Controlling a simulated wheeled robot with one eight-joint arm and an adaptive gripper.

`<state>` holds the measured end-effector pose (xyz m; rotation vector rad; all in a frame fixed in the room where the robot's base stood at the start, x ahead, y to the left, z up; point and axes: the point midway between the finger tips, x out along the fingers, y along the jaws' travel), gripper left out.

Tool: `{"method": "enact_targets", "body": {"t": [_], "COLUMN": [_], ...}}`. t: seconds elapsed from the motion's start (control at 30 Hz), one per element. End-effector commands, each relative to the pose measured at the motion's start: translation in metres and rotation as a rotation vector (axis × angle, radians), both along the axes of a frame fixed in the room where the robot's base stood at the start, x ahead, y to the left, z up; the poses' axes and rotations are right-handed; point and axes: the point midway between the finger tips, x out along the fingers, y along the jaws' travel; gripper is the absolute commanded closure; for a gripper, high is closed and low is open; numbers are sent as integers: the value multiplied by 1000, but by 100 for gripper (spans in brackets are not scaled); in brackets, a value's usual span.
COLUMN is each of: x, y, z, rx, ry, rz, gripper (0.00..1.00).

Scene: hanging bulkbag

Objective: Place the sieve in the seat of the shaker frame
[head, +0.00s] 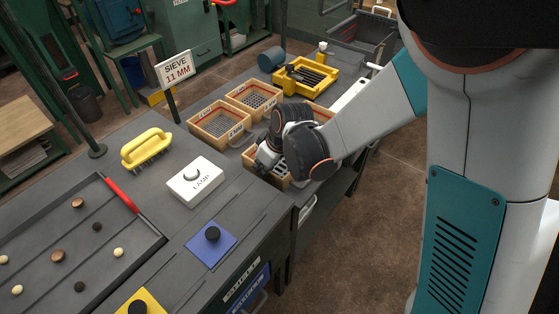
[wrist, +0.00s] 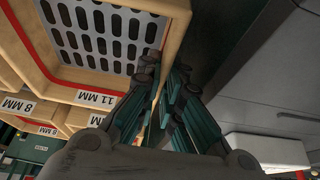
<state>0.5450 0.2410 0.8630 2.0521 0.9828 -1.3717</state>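The sieve marked 11 MM is a wooden box with a red line inside and a slotted grey mesh. In the wrist view its wall (wrist: 176,25) rises between my gripper's fingers (wrist: 165,82). The fingers flank that wall, but I cannot tell whether they press on it. In the head view my gripper (head: 268,158) is low over the front wooden sieve (head: 253,157), partly hiding it. A yellow frame with a dark slatted inside (head: 331,89), which looks like the shaker frame, stands farther back on the bench. A sign (head: 174,68) reads SIEVE 11 MM.
Two more wooden sieves (head: 218,122) (head: 254,96) stand behind, and another is partly hidden by my arm. A blue cylinder (head: 271,59) is left of the yellow frame. A yellow-handled brush (head: 147,147) and a white LAMP box (head: 195,181) are on the nearer bench.

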Motion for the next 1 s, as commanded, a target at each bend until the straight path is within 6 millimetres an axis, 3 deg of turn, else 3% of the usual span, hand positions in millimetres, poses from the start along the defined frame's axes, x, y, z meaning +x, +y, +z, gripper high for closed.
{"method": "enact_targets", "body": {"t": [0.33, 0.57, 0.77, 1.0], "x": [0, 0, 0, 0], "y": [0, 0, 0, 0], "z": [2, 18, 52, 110], "rx": [0, 0, 0, 0], "ry": [0, 0, 0, 0], "rz": [0, 0, 0, 0], "gripper": [100, 100, 100, 100]}}
